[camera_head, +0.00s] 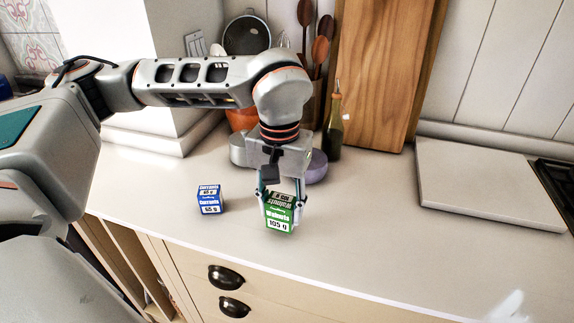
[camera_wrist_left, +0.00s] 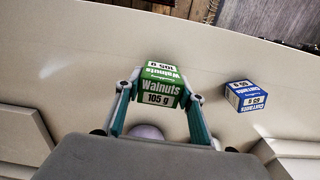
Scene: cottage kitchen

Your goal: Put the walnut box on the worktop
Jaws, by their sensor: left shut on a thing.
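The green walnut box (camera_head: 279,215) is between the fingers of my left gripper (camera_head: 283,199), over the front part of the pale worktop (camera_head: 375,235). The gripper points down and is shut on the box, with one finger at each side. In the left wrist view the walnut box (camera_wrist_left: 162,84) sits between the two teal fingertips (camera_wrist_left: 160,92), its "Walnuts 105 g" label showing. I cannot tell whether its base touches the worktop. My right gripper does not show.
A blue currants box (camera_head: 210,199) stands on the worktop left of the walnut box. Behind the gripper are a purple bowl (camera_head: 317,167), an olive-green bottle (camera_head: 333,130) and a wooden board (camera_head: 382,70). A pale slab (camera_head: 480,185) lies at right. The worktop's front middle is clear.

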